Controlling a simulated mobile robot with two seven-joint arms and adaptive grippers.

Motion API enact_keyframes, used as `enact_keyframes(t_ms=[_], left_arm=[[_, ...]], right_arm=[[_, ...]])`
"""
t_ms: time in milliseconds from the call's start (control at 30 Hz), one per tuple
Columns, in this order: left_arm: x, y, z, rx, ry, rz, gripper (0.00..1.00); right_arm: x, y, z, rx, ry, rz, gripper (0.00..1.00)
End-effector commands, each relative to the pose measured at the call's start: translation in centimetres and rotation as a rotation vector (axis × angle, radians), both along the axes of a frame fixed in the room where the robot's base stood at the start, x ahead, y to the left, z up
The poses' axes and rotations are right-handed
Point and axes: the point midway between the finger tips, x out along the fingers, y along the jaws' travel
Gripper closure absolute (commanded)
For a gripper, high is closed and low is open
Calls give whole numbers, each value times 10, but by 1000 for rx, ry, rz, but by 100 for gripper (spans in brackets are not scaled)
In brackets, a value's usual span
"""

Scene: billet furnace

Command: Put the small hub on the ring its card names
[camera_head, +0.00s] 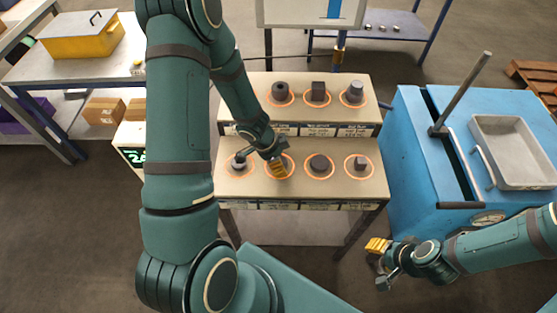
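A two-step stand (300,190) carries orange-ringed places with dark and grey metal parts and cards along its front edges. The card print is too small to read. A small grey stepped part (239,163), which may be the small hub, sits on the lower step's left ring. My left gripper (278,168) points down over the second lower ring (291,172) and hides what is there. I cannot tell whether it is open or holds anything.
The upper step holds a dark round part (280,91), a dark block (318,91) and a grey stepped cylinder (355,92). A dark part (319,163) and a small block (361,163) share the lower step. A blue cabinet (410,150) with a tray stands close right.

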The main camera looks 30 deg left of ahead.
Motion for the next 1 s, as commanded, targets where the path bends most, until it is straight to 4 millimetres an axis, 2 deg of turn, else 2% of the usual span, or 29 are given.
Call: enact_keyframes(t_ms=[167,500,700,1000], left_arm=[[-2,3,16,1,-1,-1,30],[-15,17,74,0,-2,-1,30],[-22,24,101,0,-1,0,30],[-27,29,115,0,0,0,30]], right_arm=[[3,-1,13,-2,-7,-6,53],[10,-3,59,0,-24,-17,53],[9,-4,82,4,-24,-15,53],[8,-5,93,7,-22,-15,53]])
